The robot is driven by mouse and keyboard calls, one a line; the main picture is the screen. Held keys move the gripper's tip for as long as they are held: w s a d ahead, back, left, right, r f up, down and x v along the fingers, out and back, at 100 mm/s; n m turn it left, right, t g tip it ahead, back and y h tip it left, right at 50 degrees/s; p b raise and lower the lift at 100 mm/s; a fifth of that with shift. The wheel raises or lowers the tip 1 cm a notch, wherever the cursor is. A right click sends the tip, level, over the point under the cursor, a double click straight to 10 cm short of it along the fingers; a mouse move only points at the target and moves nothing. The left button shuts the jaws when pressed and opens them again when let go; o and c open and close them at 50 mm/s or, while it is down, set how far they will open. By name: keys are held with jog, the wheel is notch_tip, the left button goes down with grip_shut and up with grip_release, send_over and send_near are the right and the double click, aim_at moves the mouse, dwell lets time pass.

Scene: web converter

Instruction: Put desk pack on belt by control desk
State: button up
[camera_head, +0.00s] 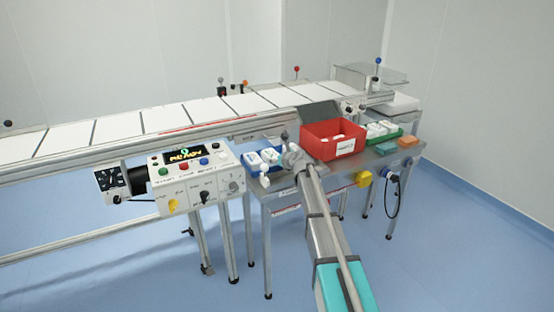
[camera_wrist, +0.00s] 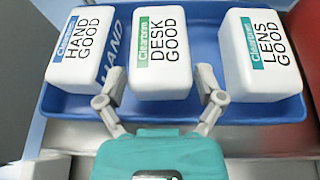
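The desk pack (camera_wrist: 162,62), a white block with a green label reading "DESK GOOD", lies in the middle of a blue tray (camera_wrist: 75,103). My gripper (camera_wrist: 160,74) is open, with one finger on each side of the pack's near end and gaps visible on both sides. In the head view my gripper (camera_head: 292,158) is over the blue tray (camera_head: 251,164), hiding part of it. The control desk (camera_head: 195,184) is left of the tray. The belt (camera_head: 166,118) with white sections runs behind both.
A hand pack (camera_wrist: 86,50) and a lens pack (camera_wrist: 260,55) flank the desk pack in the tray. A red bin (camera_head: 332,147) and a green tray (camera_head: 383,138) with white packs stand to the right on the metal table. A metal rail edges the belt.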

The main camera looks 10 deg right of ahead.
dwell(0.6)
jog(key=shift+r+p+v, duration=0.1)
jog(key=shift+p+v, duration=1.35)
jog(key=shift+v, duration=2.05)
jog(key=shift+r+p+v, duration=0.15)
jog(key=shift+p+v, duration=1.25)
jog(key=shift+v, duration=2.05)
jog(key=shift+w, duration=0.1)
jog(key=s+a+f+n+g, duration=0.3)
jog(key=s+f+n, duration=0.1)
jog(key=s+n, duration=0.35)
jog(key=s+a+f+n+g, duration=0.3)
jog(key=s+n, duration=0.4)
jog(key=n, duration=0.1)
jog(key=s+f+n+g+h, duration=0.1)
jog(key=s+n+g, duration=0.1)
jog(key=s+n, duration=0.3)
jog(key=s+d+f+n+g+h, duration=0.1)
jog(key=s+f+n+g+h, duration=0.1)
jog(key=s+n, duration=0.4)
jog(key=s+f+n+g+h, duration=0.1)
jog(key=s+n+g, duration=0.1)
jog(key=s+n, duration=0.3)
jog(key=shift+s+d+f+g+h, duration=0.15)
jog(key=shift+s+h, duration=0.05)
jog(key=shift+s, duration=0.6)
jog(key=shift+s+d+f+g+h, duration=0.1)
jog(key=shift+s+g+h, duration=0.1)
jog(key=shift+s, duration=0.6)
